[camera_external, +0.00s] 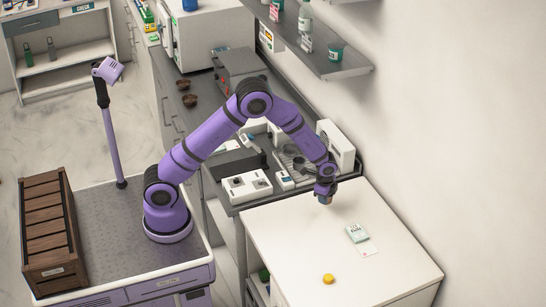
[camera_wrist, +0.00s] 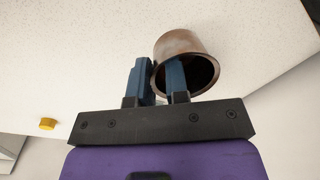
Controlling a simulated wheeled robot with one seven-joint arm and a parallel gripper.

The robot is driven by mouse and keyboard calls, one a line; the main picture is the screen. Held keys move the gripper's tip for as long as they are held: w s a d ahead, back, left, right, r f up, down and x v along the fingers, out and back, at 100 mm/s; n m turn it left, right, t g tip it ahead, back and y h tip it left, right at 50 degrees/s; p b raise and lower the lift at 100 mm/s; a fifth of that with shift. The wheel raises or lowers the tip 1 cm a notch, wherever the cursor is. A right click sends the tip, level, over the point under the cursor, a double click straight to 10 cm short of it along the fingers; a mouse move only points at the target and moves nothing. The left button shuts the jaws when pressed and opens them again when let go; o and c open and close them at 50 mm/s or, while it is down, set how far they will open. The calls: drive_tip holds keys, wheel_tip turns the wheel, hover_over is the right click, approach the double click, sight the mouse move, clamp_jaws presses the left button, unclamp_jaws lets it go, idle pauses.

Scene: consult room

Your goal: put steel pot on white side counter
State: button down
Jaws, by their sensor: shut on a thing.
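The steel pot (camera_wrist: 186,47) shows in the wrist view as a small brownish metal cup, tilted with its open mouth facing the camera. My gripper (camera_wrist: 160,75) is shut on its wall, with one blue finger inside the mouth and the other outside. The pot there is small and mostly hidden by the gripper. I cannot tell whether the pot touches the counter top.
A yellow round item (camera_external: 328,279) and a small pale green box (camera_external: 357,233) on a white card lie on the counter. A grey counter with devices, including a white box with dials (camera_external: 247,186), adjoins behind. A shelf (camera_external: 325,60) hangs on the wall. The counter's middle is clear.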

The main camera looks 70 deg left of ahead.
drive_tip(key=shift+f, duration=1.55)
drive_tip(key=shift+f, duration=0.1)
drive_tip(key=c, duration=1.1)
unclamp_jaws()
